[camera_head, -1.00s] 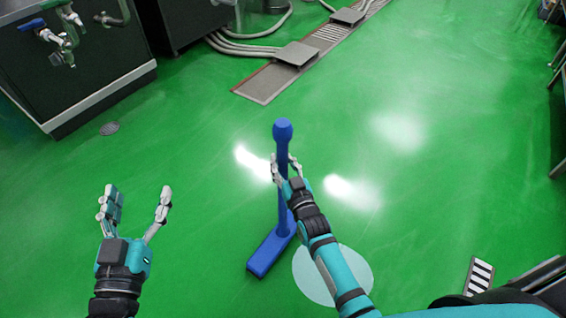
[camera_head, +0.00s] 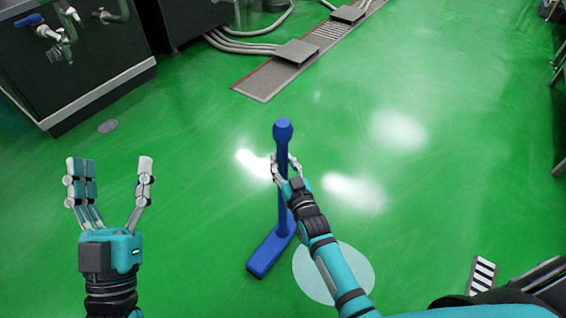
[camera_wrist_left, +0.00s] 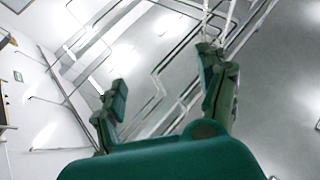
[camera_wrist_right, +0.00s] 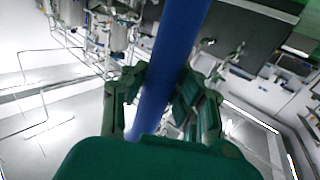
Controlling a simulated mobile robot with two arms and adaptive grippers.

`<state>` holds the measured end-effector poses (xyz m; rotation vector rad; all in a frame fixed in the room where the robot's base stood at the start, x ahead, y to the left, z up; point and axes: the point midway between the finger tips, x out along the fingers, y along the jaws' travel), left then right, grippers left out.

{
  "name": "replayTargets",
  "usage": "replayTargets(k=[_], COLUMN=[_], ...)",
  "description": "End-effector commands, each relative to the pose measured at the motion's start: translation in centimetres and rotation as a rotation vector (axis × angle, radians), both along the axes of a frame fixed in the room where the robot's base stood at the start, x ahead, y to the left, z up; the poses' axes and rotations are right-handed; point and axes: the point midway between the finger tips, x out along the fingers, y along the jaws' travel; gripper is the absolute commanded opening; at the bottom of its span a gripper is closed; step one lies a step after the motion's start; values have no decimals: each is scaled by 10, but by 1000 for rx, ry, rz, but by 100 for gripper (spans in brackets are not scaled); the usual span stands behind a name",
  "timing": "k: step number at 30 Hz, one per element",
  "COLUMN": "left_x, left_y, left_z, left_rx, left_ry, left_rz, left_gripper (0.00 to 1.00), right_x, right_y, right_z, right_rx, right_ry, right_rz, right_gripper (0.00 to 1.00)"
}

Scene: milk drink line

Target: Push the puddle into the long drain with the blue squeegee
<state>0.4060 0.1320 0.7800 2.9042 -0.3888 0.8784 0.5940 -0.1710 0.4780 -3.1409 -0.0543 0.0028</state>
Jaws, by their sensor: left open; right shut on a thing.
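The blue squeegee (camera_head: 283,190) stands upright on the green floor, its long head (camera_head: 270,252) low and slanting toward the lower left. My right gripper (camera_head: 284,165) is shut on its handle, which also crosses the right wrist view (camera_wrist_right: 172,65). The puddle (camera_head: 352,272) is a pale round patch just right of the head, partly covered by my right arm. The long drain (camera_head: 268,80) runs from the upper middle toward the top right. My left gripper (camera_head: 112,185) is open and empty at the left, fingers upward; its fingers also show in the left wrist view (camera_wrist_left: 160,90).
A dark machine with taps (camera_head: 60,65) stands at upper left. Grey plates (camera_head: 297,53) and pipes (camera_head: 240,46) cross the drain. A small round floor drain (camera_head: 107,126) lies near the machine. The green floor between squeegee and long drain is clear.

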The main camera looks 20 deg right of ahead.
Motion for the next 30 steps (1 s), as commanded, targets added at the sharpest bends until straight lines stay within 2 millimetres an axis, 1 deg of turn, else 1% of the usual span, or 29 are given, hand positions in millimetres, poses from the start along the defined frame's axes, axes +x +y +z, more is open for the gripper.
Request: replayTargets(k=[1, 15, 30], left_x=[-1, 1, 18], left_y=[0, 0, 0], left_z=[1, 0, -34], left_rx=[-2, 2, 62], left_ry=[-6, 8, 222], left_rz=[0, 0, 13], left_gripper=[75, 75, 75], right_x=[1, -1, -13], right_y=[0, -1, -11], right_z=[4, 4, 4], right_rx=[0, 0, 0], right_ry=[-9, -8, -8], right_rz=[0, 0, 0], right_gripper=[0, 0, 0])
